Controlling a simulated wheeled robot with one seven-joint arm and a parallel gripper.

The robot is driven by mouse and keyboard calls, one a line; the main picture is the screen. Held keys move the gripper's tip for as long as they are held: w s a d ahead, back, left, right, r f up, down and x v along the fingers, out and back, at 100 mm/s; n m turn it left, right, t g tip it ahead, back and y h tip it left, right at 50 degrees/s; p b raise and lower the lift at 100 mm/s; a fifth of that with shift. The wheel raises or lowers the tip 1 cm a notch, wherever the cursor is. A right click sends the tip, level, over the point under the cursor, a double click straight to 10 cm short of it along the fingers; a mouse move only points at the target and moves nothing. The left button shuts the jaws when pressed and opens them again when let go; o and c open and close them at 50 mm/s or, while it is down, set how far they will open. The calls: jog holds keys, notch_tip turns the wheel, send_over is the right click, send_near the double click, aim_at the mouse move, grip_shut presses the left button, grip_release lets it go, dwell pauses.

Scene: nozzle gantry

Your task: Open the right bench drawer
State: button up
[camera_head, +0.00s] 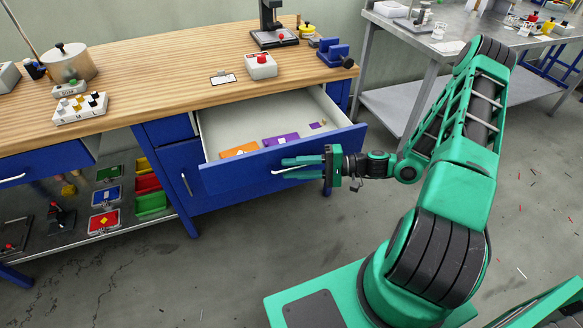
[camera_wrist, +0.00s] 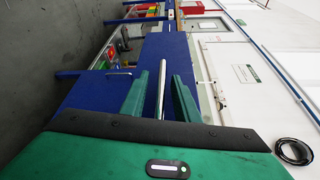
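The right bench drawer (camera_head: 234,178) is pulled well out from the wooden bench, its white inside showing. Orange and purple flat items lie in it. My gripper (camera_head: 285,168) is at the right half of the blue drawer front, with its fingers pointing left along it. The silver bar handle (camera_wrist: 162,88) lies between the two green fingers (camera_wrist: 160,84) in the wrist view. Blue drawer front shows between the bar and the fingers, so they look open around it, not clamped. Part of the handle is hidden by the fingers in the head view.
The bench top (camera_head: 150,75) carries a white box with a red button (camera_head: 261,65), a blue vise (camera_head: 333,52) and a pot (camera_head: 68,64). Coloured bins (camera_head: 150,190) sit on the lower shelf. A metal table (camera_head: 445,45) stands at right.

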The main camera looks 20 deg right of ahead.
jog(key=shift+d, duration=0.2)
jog(key=shift+d, duration=0.2)
jog(key=v, duration=1)
jog(key=shift+s, duration=0.1)
